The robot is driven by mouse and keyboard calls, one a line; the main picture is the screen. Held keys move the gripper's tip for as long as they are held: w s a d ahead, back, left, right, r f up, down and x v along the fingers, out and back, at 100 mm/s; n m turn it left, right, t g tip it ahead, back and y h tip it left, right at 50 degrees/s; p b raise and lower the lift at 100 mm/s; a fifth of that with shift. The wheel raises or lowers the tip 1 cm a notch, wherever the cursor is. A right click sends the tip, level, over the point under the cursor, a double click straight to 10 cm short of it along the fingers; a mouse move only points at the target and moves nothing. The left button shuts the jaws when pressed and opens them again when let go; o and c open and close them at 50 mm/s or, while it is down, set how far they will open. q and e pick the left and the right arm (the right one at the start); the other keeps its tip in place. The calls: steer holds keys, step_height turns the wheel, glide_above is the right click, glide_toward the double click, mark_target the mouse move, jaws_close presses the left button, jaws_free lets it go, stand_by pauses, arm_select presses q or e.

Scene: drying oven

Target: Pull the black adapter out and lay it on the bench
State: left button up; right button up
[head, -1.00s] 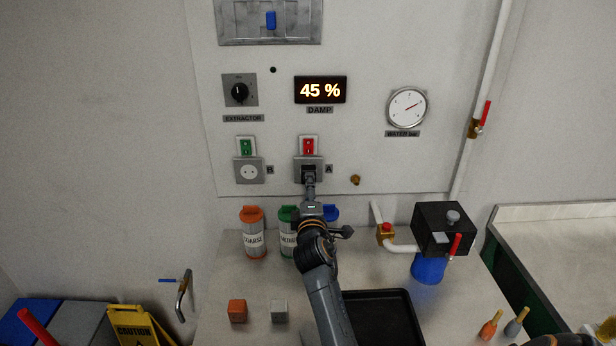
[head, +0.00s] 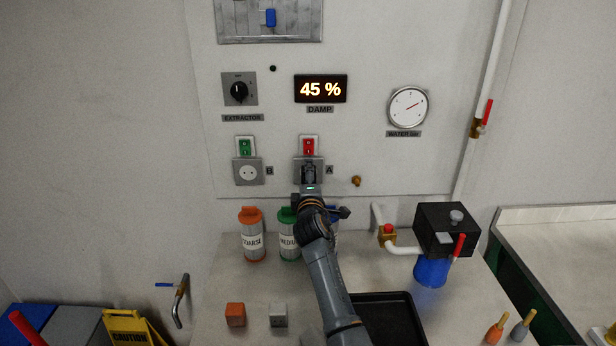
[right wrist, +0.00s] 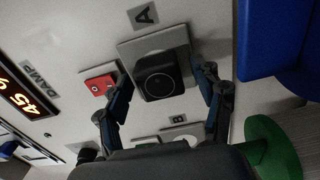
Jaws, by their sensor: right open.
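The black adapter (right wrist: 159,75) is plugged into the grey socket plate A (right wrist: 181,38) on the wall panel. In the head view, my right gripper (head: 309,172) is in front of socket A (head: 298,161) and hides most of the adapter. In the right wrist view, my right gripper (right wrist: 162,84) is open, with one finger on each side of the adapter. I cannot tell whether the fingers touch it. The bench (head: 215,285) lies below the panel. My left gripper does not show.
Orange (head: 251,236) and green (head: 289,238) canisters, with a blue one partly hidden, stand below the sockets. A black tray (head: 398,310) lies on the bench. A black box (head: 440,230) and white pipe stand right. Two small blocks (head: 235,315) lie front left; bench around them is clear.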

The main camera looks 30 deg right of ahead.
stand_by(0.8)
jaws_close()
steer(key=shift+s+a, duration=0.1)
steer(key=shift+a, duration=0.05)
steer(key=shift+p+v, duration=1.35)
steer(key=shift+v, duration=1.5)
